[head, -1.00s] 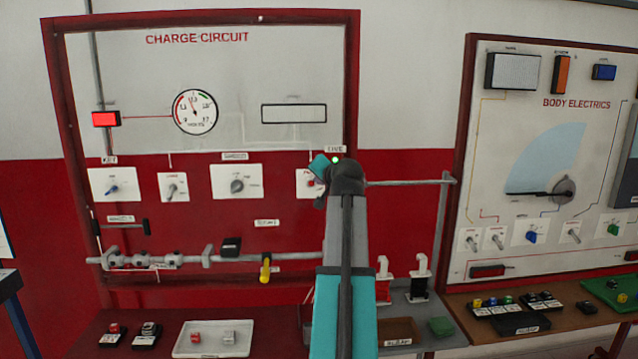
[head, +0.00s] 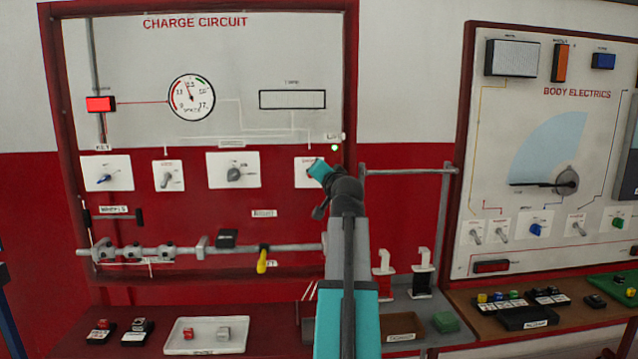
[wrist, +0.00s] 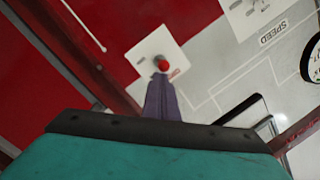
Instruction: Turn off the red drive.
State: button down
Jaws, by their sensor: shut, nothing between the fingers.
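A red round control (wrist: 163,65) sits on a small white plate (wrist: 150,50) in the wrist view. I take this to be the red drive. In the head view the same plate (head: 302,164) is at the right end of the charge circuit board's control row, and my gripper partly covers it. My gripper (wrist: 161,80) is shut and empty. Its fingertips appear at the edge of the red control in the wrist view; I cannot tell whether they touch it.
The charge circuit board (head: 250,60) carries a lit red lamp (head: 100,104), a gauge (head: 191,97) and other switch plates. Below are a rail with a yellow handle (head: 262,262) and a white tray (head: 205,348). A grey bar (head: 405,171) stands right of my arm.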

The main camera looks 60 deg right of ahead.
jog(key=shift+f+t+b, duration=0.2)
jog(key=shift+t+b, duration=0.1)
jog(key=shift+b, duration=0.3)
jog(key=shift+s+r, duration=0.1)
jog(key=s+d+f+v, duration=0.1)
jog(key=v, duration=1)
jog(key=shift+s+d, duration=0.3)
jog(key=shift+d, duration=0.05)
jog(key=shift+f, duration=0.15)
dwell(0.5)
